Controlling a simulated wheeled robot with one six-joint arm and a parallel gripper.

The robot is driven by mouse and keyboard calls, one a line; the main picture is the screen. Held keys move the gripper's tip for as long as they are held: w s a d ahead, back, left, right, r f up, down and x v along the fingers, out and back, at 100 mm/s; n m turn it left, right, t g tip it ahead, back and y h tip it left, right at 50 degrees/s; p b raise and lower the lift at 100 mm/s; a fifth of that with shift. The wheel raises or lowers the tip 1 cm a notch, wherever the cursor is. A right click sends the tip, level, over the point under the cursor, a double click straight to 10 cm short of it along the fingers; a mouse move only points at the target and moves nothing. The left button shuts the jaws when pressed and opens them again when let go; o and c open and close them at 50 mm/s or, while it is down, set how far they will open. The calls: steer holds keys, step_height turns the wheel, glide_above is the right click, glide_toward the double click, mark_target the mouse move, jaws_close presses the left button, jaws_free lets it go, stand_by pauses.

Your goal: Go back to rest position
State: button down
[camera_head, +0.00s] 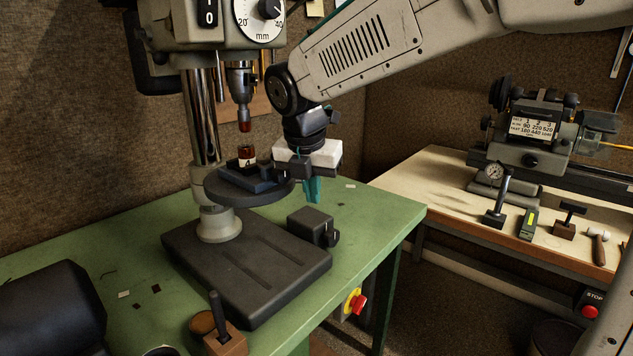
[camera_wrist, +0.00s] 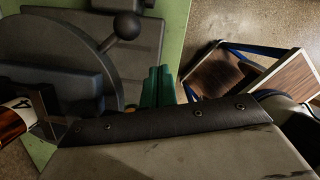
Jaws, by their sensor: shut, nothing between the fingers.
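My gripper (camera_head: 313,188) points down just right of the drill press's round table (camera_head: 262,195), above the green bench. Its teal fingers are together with nothing between them, and they also show in the wrist view (camera_wrist: 158,88). A dark cylinder with a pale label (camera_head: 246,156) stands in a dark vise (camera_head: 246,177) on the round table, below the red-tipped chuck (camera_head: 243,103). Part of the labelled cylinder (camera_wrist: 18,118) shows at the left of the wrist view, apart from the fingers.
The drill press column (camera_head: 203,120) stands left of my arm. A lathe (camera_head: 530,130) and several small tools stand on the pale bench (camera_head: 450,190) at right. A gap of floor lies between the benches.

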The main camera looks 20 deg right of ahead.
steer(key=s+v, duration=0.1)
steer(key=v, duration=0.8)
steer(key=s+d+f+m, duration=0.4)
steer(key=s+m, duration=0.4)
steer(key=m, duration=0.1)
steer(key=s+d+f+m+y, duration=0.1)
steer(key=s+d+f+m, duration=0.2)
steer(key=s+m, duration=0.5)
steer(key=s+d+f+m, duration=0.4)
steer(key=s+m, duration=0.4)
steer(key=m, duration=0.3)
steer(key=shift+s+d+f+m+g+y, duration=0.2)
steer(key=shift+d+f+m+g+y, duration=0.15)
steer(key=shift+f, duration=0.4)
steer(key=shift+s, duration=0.1)
